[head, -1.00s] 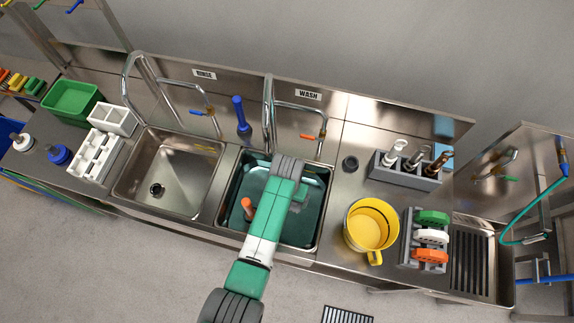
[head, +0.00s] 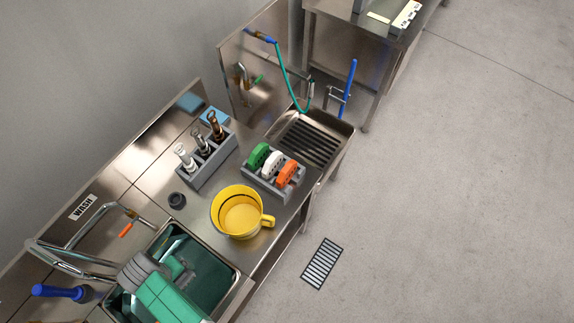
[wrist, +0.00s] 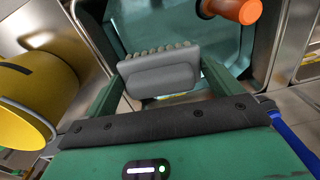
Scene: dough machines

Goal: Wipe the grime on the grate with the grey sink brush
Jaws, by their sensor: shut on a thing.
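In the wrist view my gripper (wrist: 162,82) is shut on a grey brush (wrist: 160,66), which lies across between the two green fingers with its bristle edge facing away from me. The brush is over the wash sink's teal interior (wrist: 135,20). In the head view my green arm reaches over the wash sink (head: 215,262) at the lower left, and the brush is hard to make out. A dark slatted grate (head: 310,142) lies in the sink at the right end. Another grate (head: 322,263) is set in the floor. Grime cannot be made out on either.
A yellow pitcher (head: 240,213), a rack (head: 268,180) of green, white and orange brushes, and a grey holder (head: 208,160) stand between the wash sink and the slatted sink. A teal hose (head: 285,75) hangs above the grate. An orange-handled thing (wrist: 238,9) is in the wash sink.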

